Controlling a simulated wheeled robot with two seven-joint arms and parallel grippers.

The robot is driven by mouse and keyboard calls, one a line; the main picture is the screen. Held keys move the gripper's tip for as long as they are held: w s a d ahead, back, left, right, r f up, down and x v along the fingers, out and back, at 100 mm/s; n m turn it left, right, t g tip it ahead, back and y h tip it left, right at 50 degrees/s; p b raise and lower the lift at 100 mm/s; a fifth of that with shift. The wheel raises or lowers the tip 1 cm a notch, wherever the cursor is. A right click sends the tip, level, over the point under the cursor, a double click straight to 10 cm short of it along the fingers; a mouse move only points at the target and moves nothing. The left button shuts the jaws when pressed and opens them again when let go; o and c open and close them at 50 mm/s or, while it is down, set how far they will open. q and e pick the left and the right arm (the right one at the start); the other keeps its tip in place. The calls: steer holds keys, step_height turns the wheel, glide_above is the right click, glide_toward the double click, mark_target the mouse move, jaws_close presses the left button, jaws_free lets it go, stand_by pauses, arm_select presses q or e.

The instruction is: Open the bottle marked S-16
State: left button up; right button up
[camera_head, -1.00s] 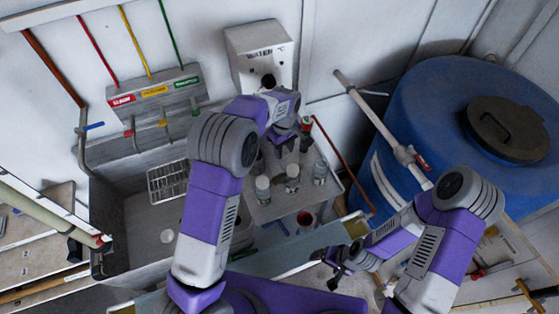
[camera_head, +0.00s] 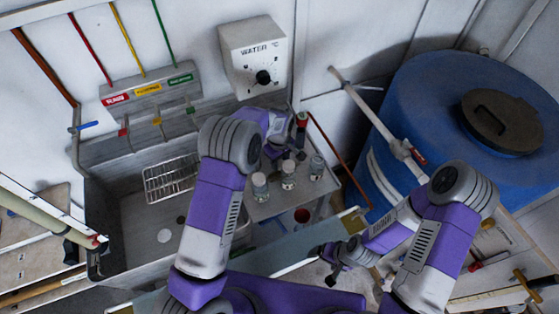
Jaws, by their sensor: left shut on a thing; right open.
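Several small bottles stand on the metal counter beside the sink: a white-capped one at the left (camera_head: 260,186), a white-capped one in the middle (camera_head: 288,174) and a clear one at the right (camera_head: 317,167). Their markings are too small to read, so I cannot tell which is S-16. My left gripper (camera_head: 275,151) is just behind these bottles, over the back of the counter. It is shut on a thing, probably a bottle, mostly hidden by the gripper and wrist. My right gripper (camera_head: 331,277) is open and empty, low in front of the counter.
A red-and-black object (camera_head: 301,121) stands behind the bottles. The sink (camera_head: 135,215) with a wire rack (camera_head: 170,178) lies left. A water control box (camera_head: 253,60) hangs on the wall. A blue barrel (camera_head: 430,100) with pipework stands right. A red-rimmed opening (camera_head: 302,215) is in the counter front.

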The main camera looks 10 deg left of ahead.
arm_select(q)
steer(key=shift+f, duration=0.25)
steer(key=o, duration=1.2)
steer(key=shift+c, duration=0.2)
steer(key=shift+r, duration=0.15)
